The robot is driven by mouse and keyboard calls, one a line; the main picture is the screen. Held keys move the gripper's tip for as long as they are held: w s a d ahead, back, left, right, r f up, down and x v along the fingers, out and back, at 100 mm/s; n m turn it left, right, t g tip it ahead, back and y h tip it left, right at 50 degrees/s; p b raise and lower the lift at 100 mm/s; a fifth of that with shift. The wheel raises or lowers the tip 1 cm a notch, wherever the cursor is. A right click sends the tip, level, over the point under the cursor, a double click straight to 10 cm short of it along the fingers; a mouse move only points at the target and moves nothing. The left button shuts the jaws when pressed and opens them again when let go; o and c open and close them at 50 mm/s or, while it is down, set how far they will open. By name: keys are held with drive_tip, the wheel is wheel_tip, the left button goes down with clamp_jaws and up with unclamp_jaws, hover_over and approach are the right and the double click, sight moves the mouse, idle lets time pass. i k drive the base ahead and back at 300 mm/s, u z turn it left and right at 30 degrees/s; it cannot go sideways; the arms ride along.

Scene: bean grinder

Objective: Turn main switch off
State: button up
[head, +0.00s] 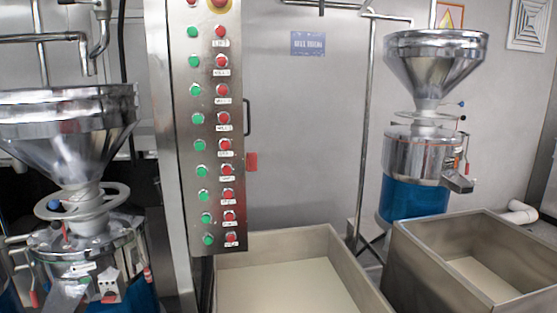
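A tall steel control panel (207,150) stands left of the middle in the head view. It carries a column of green buttons (198,118) and a column of red buttons (223,118), with small labels under the red ones. A small light box with a dark knob (109,287) sits on the front of the left grinder (85,255). I cannot tell which of these is the main switch. My gripper is not in view.
A second grinder with a steel hopper (435,65) and blue base stands at the right. Beige bins (290,243) and (465,245) fill the lower middle and right. A vertical pipe (366,130) stands between panel and right grinder. A grey door lies behind.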

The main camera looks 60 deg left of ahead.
sight(251, 158)
drive_tip(key=i, duration=1.75)
drive_tip(key=u, duration=3.4)
